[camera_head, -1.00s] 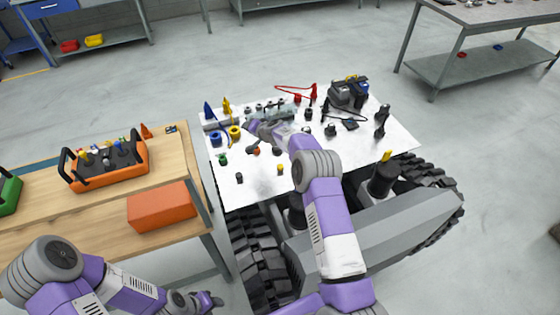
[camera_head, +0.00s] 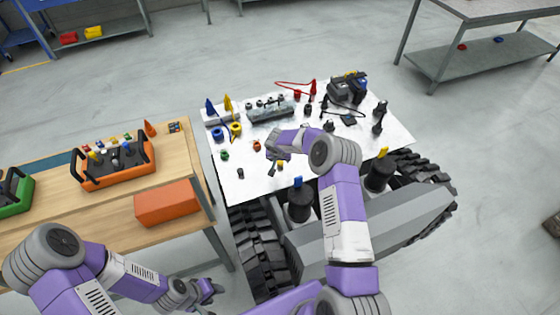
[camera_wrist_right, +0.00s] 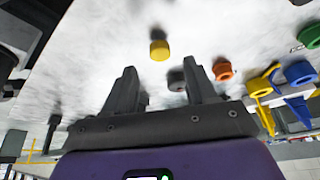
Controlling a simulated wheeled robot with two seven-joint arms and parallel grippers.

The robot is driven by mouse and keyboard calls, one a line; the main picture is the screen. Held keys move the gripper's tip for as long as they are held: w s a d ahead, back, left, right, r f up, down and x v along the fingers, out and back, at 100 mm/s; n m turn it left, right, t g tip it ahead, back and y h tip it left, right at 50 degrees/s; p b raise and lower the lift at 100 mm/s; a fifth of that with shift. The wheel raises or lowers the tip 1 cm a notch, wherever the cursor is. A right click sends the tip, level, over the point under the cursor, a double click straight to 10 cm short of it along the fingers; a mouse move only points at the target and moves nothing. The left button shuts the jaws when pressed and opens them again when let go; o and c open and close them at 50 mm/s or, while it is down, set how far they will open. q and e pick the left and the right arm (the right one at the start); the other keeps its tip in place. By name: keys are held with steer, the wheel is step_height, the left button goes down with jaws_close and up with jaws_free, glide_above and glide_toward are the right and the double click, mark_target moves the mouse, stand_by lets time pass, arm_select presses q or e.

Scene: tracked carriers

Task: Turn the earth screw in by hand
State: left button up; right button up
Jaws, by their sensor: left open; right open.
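The white table top (camera_head: 235,190) on the tracked carrier bears many small parts. I cannot tell which one is the earth screw. My right gripper (camera_head: 272,168) is open and empty above its near half; the jaws also show in the right wrist view (camera_wrist_right: 162,90). In that view a yellow-topped part (camera_wrist_right: 160,48) stands beyond the jaws. A small dark grey cylinder (camera_wrist_right: 177,80) shows between the fingers, apart from them, and an orange ring (camera_wrist_right: 223,70) lies outside. My left gripper (camera_head: 208,290) is open and empty beside the wooden bench, low at left.
A long grey cylinder (camera_head: 272,112) lies at the table's back. Blue (camera_head: 217,134) and yellow (camera_head: 236,129) rings lie at left. A dark box-shaped device (camera_head: 347,88) stands back right. An orange tool tote (camera_head: 118,165) and orange box (camera_head: 167,204) are on the bench.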

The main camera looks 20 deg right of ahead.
mark_target(280, 162)
steer(key=x, duration=0.4)
steer(key=shift+w+d+f, duration=0.15)
steer(key=shift+w+f, duration=0.05)
steer(key=shift+f, duration=0.15)
jaws_close()
steer(key=shift+m+b, duration=0.4)
